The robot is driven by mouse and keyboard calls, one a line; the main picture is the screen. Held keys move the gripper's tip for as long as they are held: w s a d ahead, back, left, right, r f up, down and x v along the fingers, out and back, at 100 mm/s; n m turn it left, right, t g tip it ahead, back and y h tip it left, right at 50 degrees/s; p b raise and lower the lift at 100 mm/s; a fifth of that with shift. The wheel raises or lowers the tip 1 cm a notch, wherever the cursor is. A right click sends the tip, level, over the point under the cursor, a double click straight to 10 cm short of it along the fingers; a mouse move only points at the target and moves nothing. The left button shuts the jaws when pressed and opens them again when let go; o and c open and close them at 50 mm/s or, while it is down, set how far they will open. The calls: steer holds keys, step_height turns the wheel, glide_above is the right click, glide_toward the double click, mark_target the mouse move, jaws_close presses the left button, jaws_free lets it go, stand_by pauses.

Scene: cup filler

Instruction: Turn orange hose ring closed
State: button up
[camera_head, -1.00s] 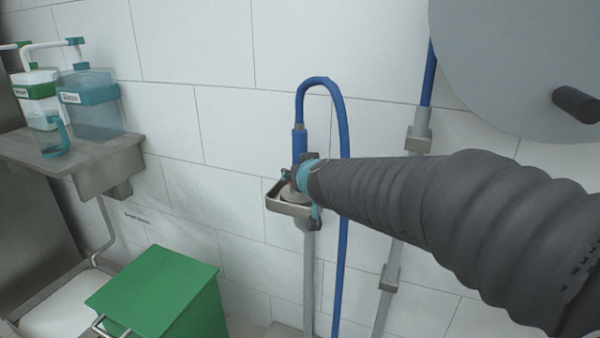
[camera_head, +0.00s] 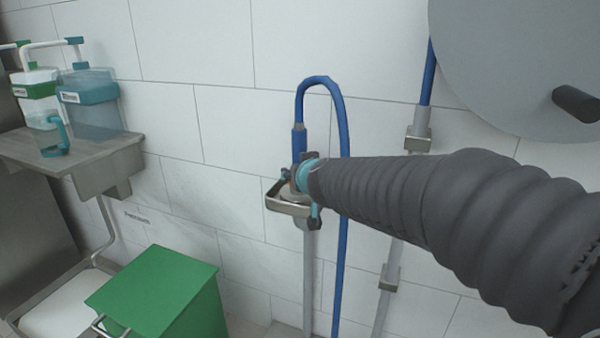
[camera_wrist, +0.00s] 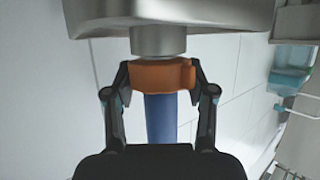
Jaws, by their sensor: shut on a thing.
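The orange hose ring (camera_wrist: 160,74) sits between a metal fitting (camera_wrist: 158,40) and the blue hose end (camera_wrist: 161,118) in the wrist view. My gripper (camera_wrist: 162,80) has one finger on each side of the ring and is shut on it. In the head view my gripper (camera_head: 302,187) is at the valve on the wall, by the metal bracket (camera_head: 287,208). The dark sleeve of my arm hides most of the ring there. The blue hose (camera_head: 343,200) loops up from the fitting and runs down the wall.
A green bin (camera_head: 155,292) stands at lower left. A round grey drum (camera_head: 520,60) is at upper right. A wall pipe (camera_head: 388,285) runs beside the hose.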

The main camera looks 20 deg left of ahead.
steer(key=shift+f, duration=0.1)
steer(key=o, duration=1.2)
steer(key=shift+v, duration=6.05)
